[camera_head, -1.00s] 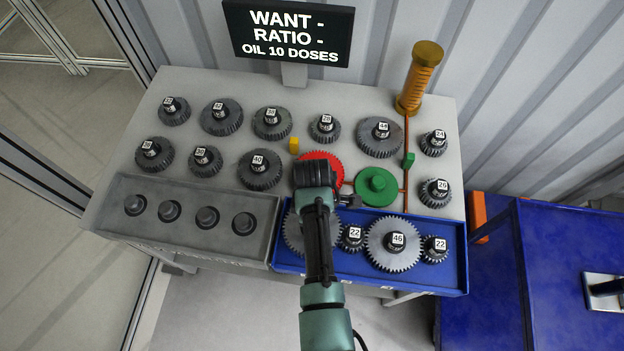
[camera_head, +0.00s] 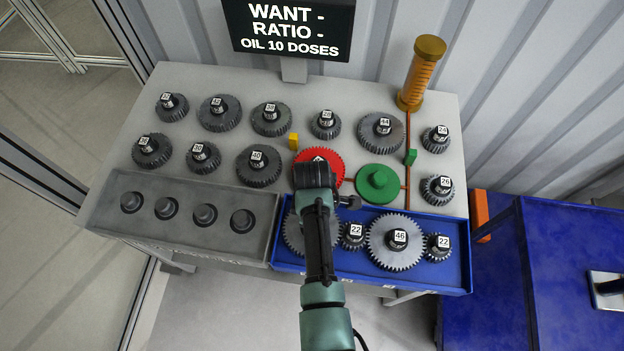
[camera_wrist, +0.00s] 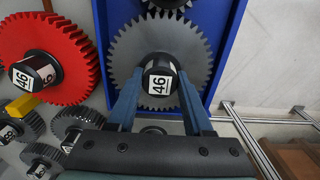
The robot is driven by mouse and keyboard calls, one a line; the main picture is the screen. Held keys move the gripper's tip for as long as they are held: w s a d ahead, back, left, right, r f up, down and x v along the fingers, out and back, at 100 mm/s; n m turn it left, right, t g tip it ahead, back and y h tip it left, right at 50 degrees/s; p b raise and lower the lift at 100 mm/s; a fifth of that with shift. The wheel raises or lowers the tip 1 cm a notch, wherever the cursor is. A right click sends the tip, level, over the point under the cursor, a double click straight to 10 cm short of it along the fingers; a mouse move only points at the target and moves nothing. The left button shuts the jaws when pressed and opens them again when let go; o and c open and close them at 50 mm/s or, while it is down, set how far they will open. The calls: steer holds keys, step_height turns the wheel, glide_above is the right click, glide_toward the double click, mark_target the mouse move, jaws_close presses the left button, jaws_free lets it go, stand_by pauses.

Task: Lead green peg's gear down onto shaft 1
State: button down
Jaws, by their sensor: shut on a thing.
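In the head view this gear (camera_head: 293,236) is partly hidden under my arm, at the left end of the blue tray (camera_head: 460,270). It lies flat beside a small gear marked 22 (camera_head: 353,236). I cannot tell whether it is seated or just above; shaft 1 is hidden beneath it or not identifiable. A small green peg (camera_head: 411,157) stands on the table near the orange cylinder.
A red gear (camera_wrist: 70,50) stands close left in the wrist view. A grey tray (camera_head: 105,205) with several posts is left. The blue tray also holds another 46 gear (camera_head: 384,254). A green disc (camera_head: 378,185), yellow peg (camera_head: 294,141) and orange cylinder (camera_head: 420,75) stand behind.

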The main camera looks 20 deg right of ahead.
steer(key=shift+w+r, duration=0.1)
steer(key=shift+w, duration=0.05)
steer(key=shift+c, duration=1.1)
jaws_free()
